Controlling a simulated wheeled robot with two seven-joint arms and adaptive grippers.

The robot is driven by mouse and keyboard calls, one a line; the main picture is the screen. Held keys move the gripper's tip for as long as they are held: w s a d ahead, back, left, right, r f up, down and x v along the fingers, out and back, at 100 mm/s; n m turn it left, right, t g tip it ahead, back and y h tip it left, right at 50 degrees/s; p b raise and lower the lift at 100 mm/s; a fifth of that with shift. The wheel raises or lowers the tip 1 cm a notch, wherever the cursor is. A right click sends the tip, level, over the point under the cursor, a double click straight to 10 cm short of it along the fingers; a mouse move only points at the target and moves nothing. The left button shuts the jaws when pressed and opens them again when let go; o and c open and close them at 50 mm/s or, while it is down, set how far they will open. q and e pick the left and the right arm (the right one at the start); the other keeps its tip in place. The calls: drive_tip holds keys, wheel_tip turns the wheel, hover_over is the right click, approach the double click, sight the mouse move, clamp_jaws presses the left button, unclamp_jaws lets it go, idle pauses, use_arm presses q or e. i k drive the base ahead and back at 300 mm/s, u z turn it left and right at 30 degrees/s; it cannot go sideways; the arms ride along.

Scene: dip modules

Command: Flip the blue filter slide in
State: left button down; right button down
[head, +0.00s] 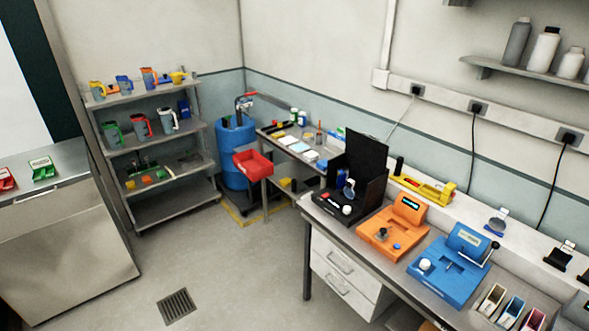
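No part labelled as the blue filter slide can be made out for certain at this distance. A black open-topped booth (377,164) stands on the bench, with a small blue part (343,178) and a pale round piece inside it. A blue device (446,281) with a raised blue panel (468,238), a white knob (425,265) and a dark side lever sits on the bench at the right. An orange device (380,237) with a display stands between them. Neither of my grippers shows in the head view.
The grey bench (335,216) runs along the right wall. Several coloured holders (510,310) stand at its near end, and a yellow tool (425,188) lies at the back. A blue drum (236,145), red bin (252,164) and shelf rack (175,213) stand beyond. The floor is open in the middle.

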sight(341, 180)
drive_tip(key=u, duration=0.1)
drive_tip(key=i, duration=1.3)
drive_tip(key=z, duration=0.9)
